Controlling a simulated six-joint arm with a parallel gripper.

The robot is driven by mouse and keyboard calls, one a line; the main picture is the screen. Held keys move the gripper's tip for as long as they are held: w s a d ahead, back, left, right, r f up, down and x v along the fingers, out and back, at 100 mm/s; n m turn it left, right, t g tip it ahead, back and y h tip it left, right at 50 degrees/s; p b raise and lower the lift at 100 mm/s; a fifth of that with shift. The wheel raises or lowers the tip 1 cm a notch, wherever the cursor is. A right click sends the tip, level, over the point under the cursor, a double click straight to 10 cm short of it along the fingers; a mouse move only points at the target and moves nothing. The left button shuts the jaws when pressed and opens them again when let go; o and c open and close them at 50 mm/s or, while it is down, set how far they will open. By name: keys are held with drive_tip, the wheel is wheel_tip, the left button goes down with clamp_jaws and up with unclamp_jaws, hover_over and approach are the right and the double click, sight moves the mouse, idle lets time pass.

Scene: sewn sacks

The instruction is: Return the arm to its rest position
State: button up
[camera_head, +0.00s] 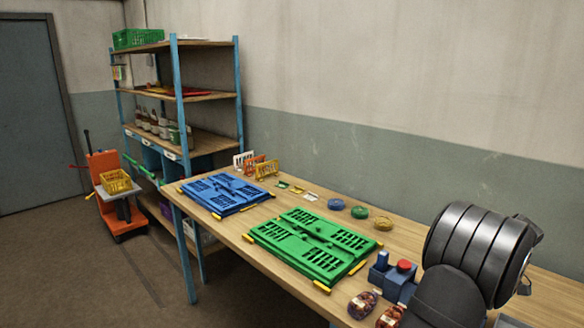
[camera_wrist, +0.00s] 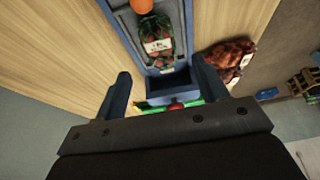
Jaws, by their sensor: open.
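My gripper (camera_wrist: 162,82) shows in the wrist view with its two dark blue fingers wide apart. I see nothing held between them. Beyond the fingers, a filled net sack (camera_wrist: 158,38) with a white label lies in a blue-sided holder (camera_wrist: 189,35). Dark red sacks (camera_wrist: 228,58) lie to its right near the table edge. In the head view my dark arm fills the lower right, and the gripper's fingers cannot be made out there.
The wooden table (camera_head: 232,228) bears a folded blue crate (camera_head: 226,192), a folded green crate (camera_head: 313,243), and a blue fixture (camera_head: 381,269) with a red top. Filled sacks (camera_head: 363,304) lie near the front edge. Shelving (camera_head: 176,95) and an orange cart (camera_head: 104,168) stand left.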

drive_tip(key=x, duration=0.7)
drive_tip(key=shift+f, duration=0.1)
drive_tip(key=shift+w, duration=0.1)
wheel_tip(320, 180, up, 4)
drive_tip(key=shift+f, duration=0.1)
drive_tip(key=s+d+r, duration=0.4)
drive_tip(key=s+r, duration=0.3)
drive_tip(key=s, duration=0.4)
drive_tip(key=s+a+f+m+h, duration=0.2)
drive_tip(key=s+a+m+h, duration=0.4)
drive_tip(key=m, duration=1.1)
drive_tip(key=shift+s+a+m+h, duration=0.3)
drive_tip(key=shift+s+a+m, duration=0.1)
drive_tip(key=shift+s+a, duration=1.95)
drive_tip(key=shift+w+a, duration=0.3)
drive_tip(key=shift+w, duration=0.05)
drive_tip(key=shift+o, duration=0.4)
